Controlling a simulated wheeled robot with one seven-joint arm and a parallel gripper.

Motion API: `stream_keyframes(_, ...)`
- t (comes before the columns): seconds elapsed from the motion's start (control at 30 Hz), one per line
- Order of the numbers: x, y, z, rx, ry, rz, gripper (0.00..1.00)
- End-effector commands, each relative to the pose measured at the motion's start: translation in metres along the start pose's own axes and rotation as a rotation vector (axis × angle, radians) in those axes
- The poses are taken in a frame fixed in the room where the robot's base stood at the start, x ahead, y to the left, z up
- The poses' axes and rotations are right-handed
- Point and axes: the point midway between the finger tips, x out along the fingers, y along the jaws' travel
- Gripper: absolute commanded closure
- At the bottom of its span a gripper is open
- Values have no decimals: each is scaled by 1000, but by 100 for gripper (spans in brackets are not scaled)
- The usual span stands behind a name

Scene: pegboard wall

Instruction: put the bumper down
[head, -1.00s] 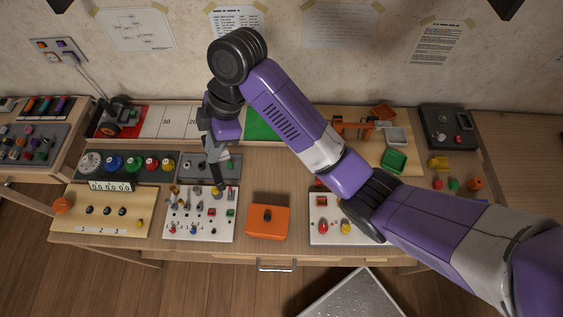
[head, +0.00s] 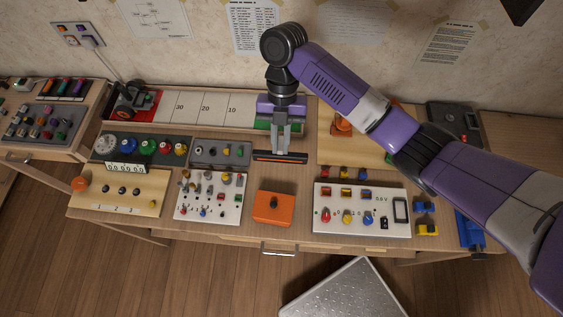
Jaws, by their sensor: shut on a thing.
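My gripper (head: 282,148) points down over the bench, near the right end of the white numbered lane. It is shut on the bumper (head: 281,157), a dark bar with an orange strip, which lies crosswise below the fingers. The bumper shows just in front of the lane's near edge, above the orange box. I cannot tell whether it touches the bench or hangs a little above it. My gripper hides part of the lane's green end (head: 265,126).
The lane (head: 190,106) runs left to a red end with a wheeled device (head: 132,98). A grey switch panel (head: 220,153) is left of the bumper. An orange box (head: 273,207) and a white panel (head: 362,222) stand nearer the front. Bare wood lies around the orange box.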

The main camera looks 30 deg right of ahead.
Motion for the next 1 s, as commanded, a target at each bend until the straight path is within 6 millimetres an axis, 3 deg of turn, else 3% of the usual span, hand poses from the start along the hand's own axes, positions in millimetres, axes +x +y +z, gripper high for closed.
stream_keyframes(0.07, 20, 1, 4, 2, 10, 0, 100)
stream_keyframes(0.5, 81, 0, 33, 1, 1, -1, 100)
stream_keyframes(0.77, 92, 0, 38, 1, 0, -1, 100)
stream_keyframes(1.0, 116, 0, 49, 2, 3, -3, 100)
